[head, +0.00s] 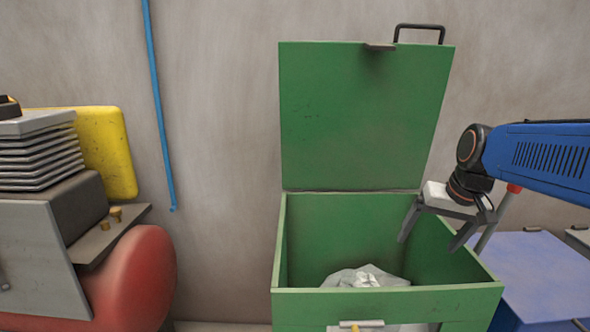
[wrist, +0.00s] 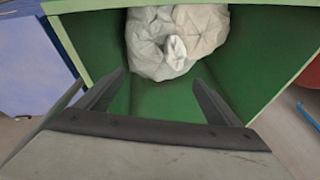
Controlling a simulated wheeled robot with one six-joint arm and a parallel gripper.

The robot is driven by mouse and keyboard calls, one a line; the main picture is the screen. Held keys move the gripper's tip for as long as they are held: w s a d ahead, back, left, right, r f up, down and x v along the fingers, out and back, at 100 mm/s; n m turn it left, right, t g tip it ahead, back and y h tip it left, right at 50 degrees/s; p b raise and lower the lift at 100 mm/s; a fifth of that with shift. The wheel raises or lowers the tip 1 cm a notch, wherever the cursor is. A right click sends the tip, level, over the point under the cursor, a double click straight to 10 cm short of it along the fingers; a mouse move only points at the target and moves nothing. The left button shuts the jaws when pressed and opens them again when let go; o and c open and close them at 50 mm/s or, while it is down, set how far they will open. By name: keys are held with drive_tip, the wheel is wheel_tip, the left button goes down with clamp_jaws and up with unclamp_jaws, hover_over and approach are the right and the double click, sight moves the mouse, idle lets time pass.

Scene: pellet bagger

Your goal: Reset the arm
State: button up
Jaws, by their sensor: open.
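My gripper (head: 432,230) is at the end of my blue arm, over the right part of an open green bin (head: 390,302). Its two fingers are spread apart with nothing between them. In the wrist view my gripper (wrist: 155,98) points down into the bin. A crumpled white-grey bag (head: 365,277) lies inside the bin, below and to the left of the fingers in the head view. The bag also shows in the wrist view (wrist: 175,40), beyond the fingertips and apart from them. The bag's underside is hidden.
The bin's lid (head: 365,115) stands raised against the wall, with a dark handle (head: 420,28) on top. A blue surface (head: 540,275) is right of the bin. A red tank (head: 135,280) and a yellow part (head: 105,150) are at left. A blue pipe (head: 158,110) runs down the wall.

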drive_tip(key=s+m, duration=0.1)
drive_tip(key=s, duration=0.2)
drive_tip(key=s+d+m+t, duration=0.1)
drive_tip(key=s, duration=0.2)
drive_tip(key=s+t, duration=0.1)
drive_tip(key=s, duration=0.2)
drive_tip(key=shift+s+d+r+m+h, duration=0.2)
drive_tip(key=shift+s+r+m+h, duration=0.05)
drive_tip(key=shift+r+m+h, duration=0.15)
drive_tip(key=s+a+f+n+g, duration=0.1)
drive_tip(key=s+a+f+n, duration=0.3)
drive_tip(key=s+f, duration=0.6)
drive_tip(key=shift+s+f+n, duration=0.15)
drive_tip(key=shift+f+n, duration=0.15)
drive_tip(key=shift+n, duration=0.2)
